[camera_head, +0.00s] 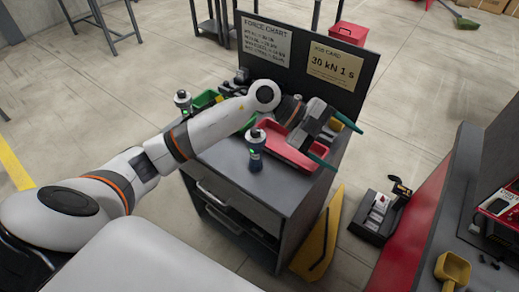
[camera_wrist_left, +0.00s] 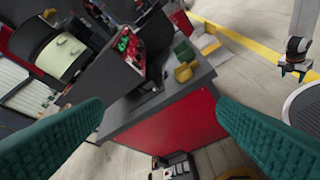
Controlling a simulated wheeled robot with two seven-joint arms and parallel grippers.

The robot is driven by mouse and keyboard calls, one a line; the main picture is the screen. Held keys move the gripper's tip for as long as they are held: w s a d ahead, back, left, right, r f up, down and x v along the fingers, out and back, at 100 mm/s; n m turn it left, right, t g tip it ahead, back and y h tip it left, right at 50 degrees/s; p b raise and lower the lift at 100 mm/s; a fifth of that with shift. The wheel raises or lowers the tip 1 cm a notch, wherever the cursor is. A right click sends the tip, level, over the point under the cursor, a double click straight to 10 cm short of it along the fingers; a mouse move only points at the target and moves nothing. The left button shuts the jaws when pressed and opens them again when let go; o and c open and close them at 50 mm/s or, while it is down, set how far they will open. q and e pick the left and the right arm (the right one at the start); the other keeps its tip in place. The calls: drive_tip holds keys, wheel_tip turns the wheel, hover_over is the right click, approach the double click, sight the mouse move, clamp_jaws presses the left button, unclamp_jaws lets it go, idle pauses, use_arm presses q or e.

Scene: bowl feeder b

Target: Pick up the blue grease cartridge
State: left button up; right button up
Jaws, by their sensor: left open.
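Two upright bottle-like cylinders with grey caps stand on the grey cabinet (camera_head: 215,150) in the head view. The nearer, dark blue cylinder (camera_head: 256,152) is by the front edge; the other dark cylinder (camera_head: 183,101) is at the left corner. I cannot tell for sure which is the blue grease cartridge. My left gripper (camera_head: 336,143) is open, its teal fingers apart above the red tray's right end, to the right of both cylinders. Its open fingers also show in the left wrist view (camera_wrist_left: 160,108), where no cylinder is recognisable. My right gripper (camera_wrist_left: 294,70) shows small there; its jaw state is unclear.
A red tray (camera_head: 276,151) and a green bin (camera_head: 205,98) sit on the cabinet, partly behind my left arm. A dark upright panel (camera_head: 302,62) with two signs closes its back. A yellow wedge-shaped piece (camera_head: 318,243) stands beside the cabinet. A bench with a yellow scoop (camera_head: 452,267) is at right.

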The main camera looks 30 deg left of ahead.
use_arm(q)
drive_tip(key=w+a+f+n+g+y, duration=0.1)
drive_tip(key=w+a+f+n+y, duration=0.1)
drive_tip(key=a+y, duration=0.65)
wheel_tip(320, 180, up, 2)
drive_tip(key=n+g+y, duration=0.1)
drive_tip(key=n+y, duration=0.3)
drive_tip(key=y, duration=0.1)
hover_over(255, 129)
drive_tip(key=f, duration=0.1)
drive_tip(key=f+p, duration=0.1)
drive_tip(key=f, duration=0.1)
drive_tip(key=f+p, duration=0.1)
drive_tip(key=f, duration=0.1)
drive_tip(key=shift+s+d+f, duration=0.25)
drive_tip(key=shift+s+d, duration=0.05)
drive_tip(key=shift+s, duration=0.05)
drive_tip(key=f+p, duration=0.1)
drive_tip(key=f, duration=0.2)
drive_tip(key=f+p, duration=0.1)
drive_tip(key=f, duration=0.1)
drive_tip(key=shift+w+a+p, duration=0.2)
drive_tip(key=shift+w+p, duration=0.1)
drive_tip(key=shift+f, duration=0.2)
drive_tip(key=c, duration=1.5)
